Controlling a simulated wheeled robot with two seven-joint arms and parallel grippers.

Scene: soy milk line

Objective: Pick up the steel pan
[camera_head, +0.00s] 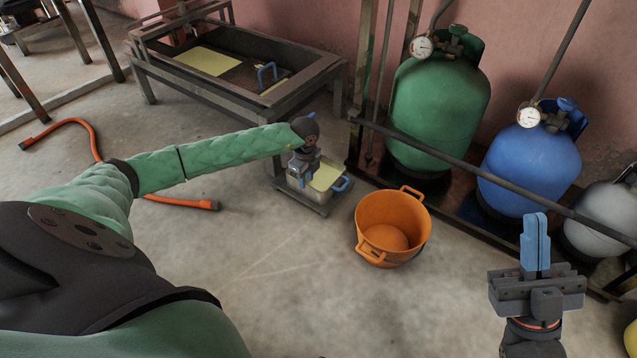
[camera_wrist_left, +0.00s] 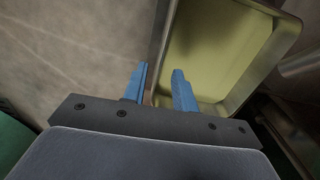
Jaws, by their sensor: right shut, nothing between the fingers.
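The steel pan (camera_head: 311,193), with a pale yellow layer inside and a blue handle on its right side, stands on a low stand beside the bench. My left gripper (camera_head: 300,166) is at the pan's left side, partly hidden by its own wrist. In the left wrist view the pan (camera_wrist_left: 280,42) fills the upper right. The left gripper's blue fingers (camera_wrist_left: 161,88) are apart there, one on each side of the pan's near wall. Whether they touch it I cannot tell. My right gripper (camera_head: 535,243) is shut and empty, upright at the lower right, far from the pan.
An orange bucket (camera_head: 391,228) stands just right of the pan. A metal bench (camera_head: 310,85) with a sunken basin is behind it. Green (camera_head: 437,105) and blue (camera_head: 530,168) gas cylinders stand behind a rail. An orange hose (camera_head: 90,138) lies left. The front floor is clear.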

